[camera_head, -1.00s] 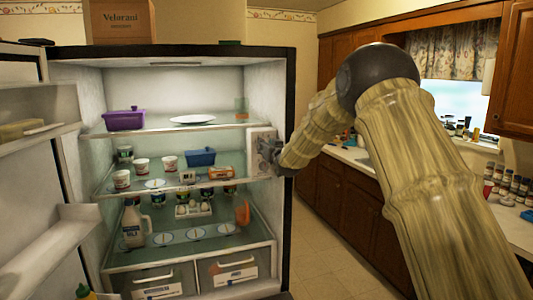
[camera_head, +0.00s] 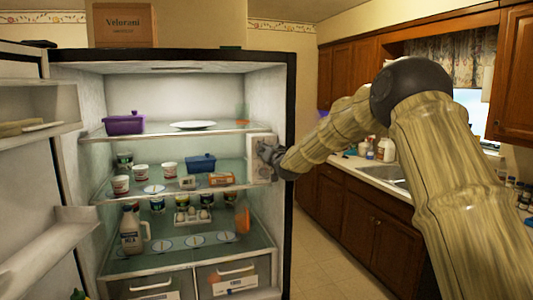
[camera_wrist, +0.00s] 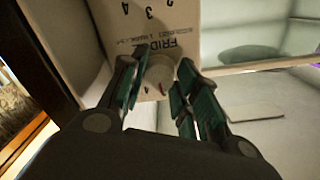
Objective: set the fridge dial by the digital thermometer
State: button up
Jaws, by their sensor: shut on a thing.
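My gripper (camera_wrist: 157,86) is shut on the dial, one dark finger on each side. In the head view my gripper (camera_head: 268,153) reaches the panel (camera_head: 260,143) on the fridge's right inner wall and hides the dial there. A small pale boxy thing (camera_head: 187,183) on the middle shelf may be the digital thermometer; its reading is too small to tell.
The fridge stands open, its door (camera_head: 35,165) at the left. Its shelves hold a purple pot (camera_head: 124,124), a plate (camera_head: 193,125), several cups, a blue container (camera_head: 201,163), a milk jug (camera_head: 132,230) and eggs. A counter with a sink (camera_head: 385,172) is at the right.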

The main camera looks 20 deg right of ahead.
jog(key=o, duration=1)
jog(key=s, duration=1.2)
jog(key=shift+d, duration=0.25)
jog(key=shift+f, duration=0.15)
